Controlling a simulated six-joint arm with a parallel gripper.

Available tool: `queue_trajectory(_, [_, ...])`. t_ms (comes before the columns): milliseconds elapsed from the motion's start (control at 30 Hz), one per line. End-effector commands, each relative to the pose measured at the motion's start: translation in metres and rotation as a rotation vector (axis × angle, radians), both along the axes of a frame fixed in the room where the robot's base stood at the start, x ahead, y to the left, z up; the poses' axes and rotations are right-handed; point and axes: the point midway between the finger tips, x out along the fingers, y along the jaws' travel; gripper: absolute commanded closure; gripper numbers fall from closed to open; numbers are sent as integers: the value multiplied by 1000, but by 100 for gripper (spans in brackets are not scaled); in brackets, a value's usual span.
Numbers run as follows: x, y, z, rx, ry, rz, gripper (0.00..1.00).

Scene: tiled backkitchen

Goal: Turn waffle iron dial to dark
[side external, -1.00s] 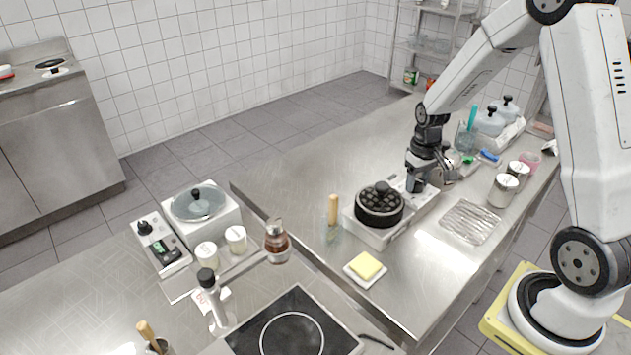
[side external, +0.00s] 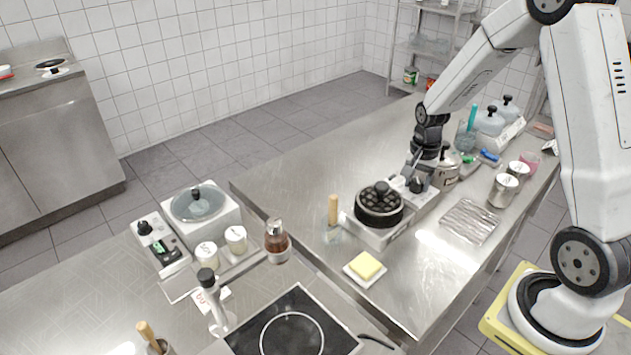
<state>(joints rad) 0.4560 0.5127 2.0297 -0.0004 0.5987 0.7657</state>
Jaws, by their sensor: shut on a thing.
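The waffle iron (side external: 360,231) stands on the steel counter, with a round black grid plate (side external: 379,211) on its pale base. A pale control panel extends from its right rear side. The black dial (side external: 417,186) shows on this panel, right below my gripper. My gripper (side external: 414,176) points down at the panel, with its fingers shut on the dial. The fingertips and dial are small and dark here, so the dial's marks and pointer setting cannot be read.
A lidded steel pot (side external: 447,170) stands close to the right of my gripper. A ribbed metal tray (side external: 469,221), steel canisters (side external: 503,190) and a yellow block on a white dish (side external: 365,266) are nearby.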

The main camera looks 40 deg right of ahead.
Motion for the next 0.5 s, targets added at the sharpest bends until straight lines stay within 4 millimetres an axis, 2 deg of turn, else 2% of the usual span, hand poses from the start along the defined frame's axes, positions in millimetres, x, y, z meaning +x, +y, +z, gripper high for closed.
queue_trajectory(200, [-1, 1, 0, 1, 2, -170, 100])
queue_trajectory(500, [-1, 1, 0, 1, 2, -296, 100])
